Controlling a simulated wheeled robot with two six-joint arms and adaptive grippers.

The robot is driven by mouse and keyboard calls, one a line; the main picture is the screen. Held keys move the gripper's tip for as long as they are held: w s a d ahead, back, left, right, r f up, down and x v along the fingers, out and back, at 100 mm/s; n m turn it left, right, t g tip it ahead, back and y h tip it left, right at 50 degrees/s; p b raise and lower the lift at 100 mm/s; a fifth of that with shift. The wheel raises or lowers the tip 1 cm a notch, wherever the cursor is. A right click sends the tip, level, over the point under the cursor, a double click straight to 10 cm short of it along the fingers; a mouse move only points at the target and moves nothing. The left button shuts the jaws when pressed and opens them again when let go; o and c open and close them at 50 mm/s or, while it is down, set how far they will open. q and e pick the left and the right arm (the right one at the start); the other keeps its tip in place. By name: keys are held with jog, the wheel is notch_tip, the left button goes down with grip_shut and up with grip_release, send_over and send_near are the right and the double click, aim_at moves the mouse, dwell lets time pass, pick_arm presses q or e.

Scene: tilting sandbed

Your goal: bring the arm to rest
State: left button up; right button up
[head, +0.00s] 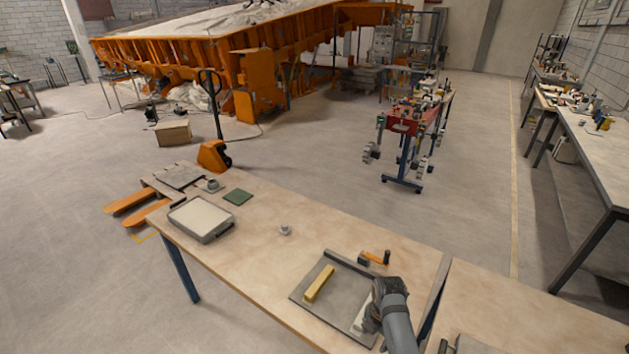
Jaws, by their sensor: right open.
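My right arm comes in from the bottom right over the wooden table (265,255). Its dark right gripper (371,318) is over the right part of a flat grey tray (325,312). It is open. A pale piece (360,318) shows beside the fingers in the tray; I cannot tell whether they touch it. A yellow block (319,284) lies in the tray, left of the gripper and apart from it. My left gripper is not in view.
An orange-handled tool (375,258) lies just behind the tray. A small grey cup-like piece (285,230), a green pad (238,197) and a sand-filled tray (202,219) are farther left. The table's middle is mostly clear. An orange pallet truck (214,155) stands behind.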

jog(key=s+d+r+m+t, duration=0.1)
jog(key=s+d+r+m, duration=0.15)
jog(key=s+m, duration=0.45)
jog(key=s+d+r+m+t+h, duration=0.15)
jog(key=s+r+m, duration=0.3)
jog(key=m, duration=0.45)
jog(key=s+d+r+m+t+y, duration=0.1)
jog(key=s+d+r+m, duration=0.2)
jog(key=s+m, duration=0.4)
notch_tip(320, 180, down, 33)
jog(key=s+d+m+g+b, duration=0.2)
jog(key=d+b, duration=0.1)
jog(key=b, duration=0.4)
pick_arm(q)
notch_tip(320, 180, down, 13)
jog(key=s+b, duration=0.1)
jog(key=b, duration=0.5)
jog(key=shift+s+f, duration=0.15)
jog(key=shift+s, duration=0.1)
pick_arm(e)
jog(key=s+f, duration=1.8)
jog(key=f, duration=0.4)
jog(key=shift+d+f+g, duration=0.15)
jog(key=shift+d+g, duration=0.2)
jog(key=shift+d, duration=0.1)
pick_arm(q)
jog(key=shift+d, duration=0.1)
